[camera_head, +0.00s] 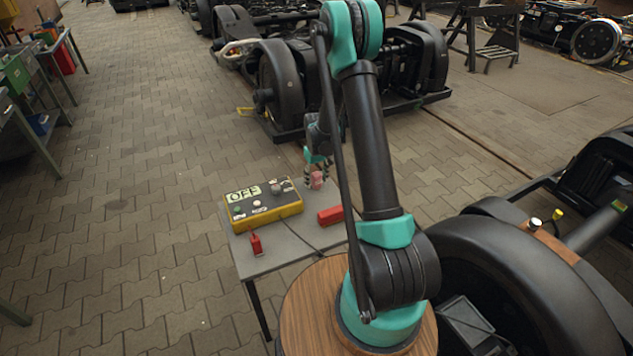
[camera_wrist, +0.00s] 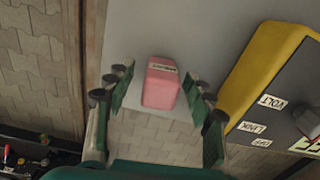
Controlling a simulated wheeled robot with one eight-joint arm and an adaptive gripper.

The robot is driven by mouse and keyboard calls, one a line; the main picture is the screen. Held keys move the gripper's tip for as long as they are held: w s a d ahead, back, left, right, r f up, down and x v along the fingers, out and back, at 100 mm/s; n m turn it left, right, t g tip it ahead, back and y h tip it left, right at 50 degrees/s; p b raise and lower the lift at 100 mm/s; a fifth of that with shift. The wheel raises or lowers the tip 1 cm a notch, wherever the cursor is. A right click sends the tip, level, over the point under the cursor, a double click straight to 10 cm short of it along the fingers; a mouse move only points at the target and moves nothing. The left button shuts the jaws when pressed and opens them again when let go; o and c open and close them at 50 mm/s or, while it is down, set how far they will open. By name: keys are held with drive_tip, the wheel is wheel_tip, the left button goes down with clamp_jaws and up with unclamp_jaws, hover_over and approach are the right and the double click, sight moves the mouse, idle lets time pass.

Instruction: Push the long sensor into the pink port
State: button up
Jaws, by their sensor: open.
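A small pink block (camera_wrist: 160,85) with a white label stands on the grey table (camera_wrist: 135,28). It also shows in the head view as a pink piece (camera_head: 317,180) near the table's far edge. I cannot tell whether it is the pink port; no opening shows. My gripper (camera_head: 317,168) is open above it. In the wrist view my gripper's fingers (camera_wrist: 158,92) stand on both sides of the pink block, with gaps visible. A long red block (camera_head: 330,215) lies on the table, and a small red upright piece (camera_head: 256,245) stands near the front. Neither is clearly the long sensor.
A yellow box (camera_head: 268,218) with a dark labelled top, reading OFF, stands beside the pink block; its yellow side (camera_wrist: 262,62) shows close to the right finger. A thin cable runs across the table. A bogie with a dark wheel (camera_head: 282,85) is behind; another is at right.

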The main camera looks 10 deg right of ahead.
sight(317, 174)
drive_tip(key=c, duration=1.2)
drive_tip(key=shift+o, duration=0.2)
drive_tip(key=shift+r, duration=0.1)
wheel_tip(317, 174, up, 20)
drive_tip(key=s+d+f+m, duration=0.3)
drive_tip(key=d+f+m, duration=0.1)
drive_tip(key=f, duration=0.1)
drive_tip(key=shift+s+f, duration=0.15)
drive_tip(key=shift+f, duration=0.05)
drive_tip(key=shift+s, duration=0.15)
